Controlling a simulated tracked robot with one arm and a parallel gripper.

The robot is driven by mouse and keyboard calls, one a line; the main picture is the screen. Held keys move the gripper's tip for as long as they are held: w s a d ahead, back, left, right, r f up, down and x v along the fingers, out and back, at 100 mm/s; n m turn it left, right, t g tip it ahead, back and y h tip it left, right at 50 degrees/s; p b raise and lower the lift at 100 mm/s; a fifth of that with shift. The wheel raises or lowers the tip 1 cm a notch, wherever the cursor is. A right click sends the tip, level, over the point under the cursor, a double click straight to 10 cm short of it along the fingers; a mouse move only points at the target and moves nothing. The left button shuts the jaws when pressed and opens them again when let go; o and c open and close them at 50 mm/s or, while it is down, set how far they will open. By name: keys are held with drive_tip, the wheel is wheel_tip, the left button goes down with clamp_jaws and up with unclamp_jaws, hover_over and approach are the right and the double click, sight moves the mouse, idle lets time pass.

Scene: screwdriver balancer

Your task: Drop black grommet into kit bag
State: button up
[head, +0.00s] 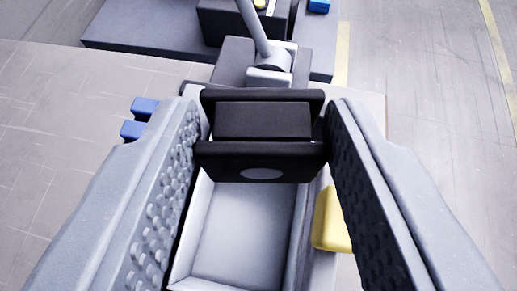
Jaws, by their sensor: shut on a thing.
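My gripper (262,125) is shut on the black grommet (262,160), a blocky black piece with two raised bars and a pale oval on its near face. The fingers press on its left and right ends. It is held above the far part of an open, pale grey, box-shaped container (238,238), which I take for the kit bag. The container looks empty where I can see in. The grommet hides its far end.
A yellow block (332,222) lies right of the container. Two blue blocks (140,108) lie to the left. A grey post (254,28) on a dark base stands behind the grommet. A dark platform (140,35) spans the back.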

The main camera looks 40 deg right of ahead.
drive_tip(key=shift+f+b, duration=1.05)
drive_tip(key=shift+f, duration=0.1)
drive_tip(key=o, duration=1)
drive_tip(key=shift+o, duration=0.2)
drive_tip(key=v, duration=1.3)
drive_tip(key=shift+s+a+r, duration=0.2)
